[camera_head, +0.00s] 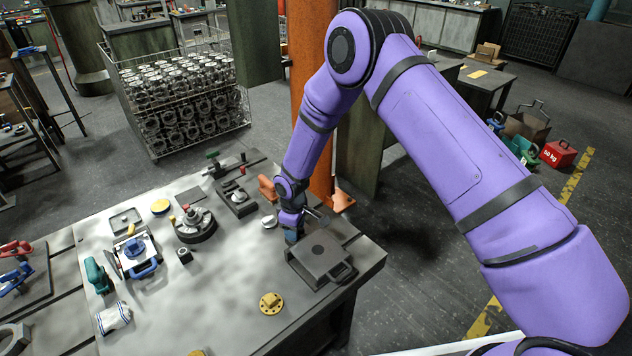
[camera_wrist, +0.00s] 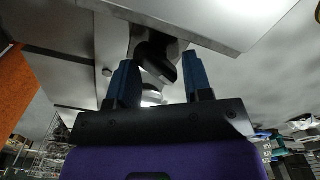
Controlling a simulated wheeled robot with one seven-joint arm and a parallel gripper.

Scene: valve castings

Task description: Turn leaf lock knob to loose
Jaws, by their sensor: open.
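In the wrist view, a dark rounded knob (camera_wrist: 158,62) on a short stem sits between the two blue fingertips of my gripper (camera_wrist: 160,78), beside the edge of a grey plate. The gripper is open. I see a gap beside each finger and cannot tell whether either touches the knob. The knob's loose or tight setting does not show. In the head view my gripper (camera_head: 293,238) points down at the bench, next to the far left side of a dark flat box (camera_head: 318,258). The knob is hidden there.
The bench (camera_head: 215,285) carries a yellow flanged disc (camera_head: 271,303), a round dark fixture (camera_head: 195,226), a blue-handled tool (camera_head: 138,257) and several small parts. An orange post (camera_head: 308,100) stands behind my arm. A wire crate of castings (camera_head: 180,100) stands beyond. The bench's front middle is mostly clear.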

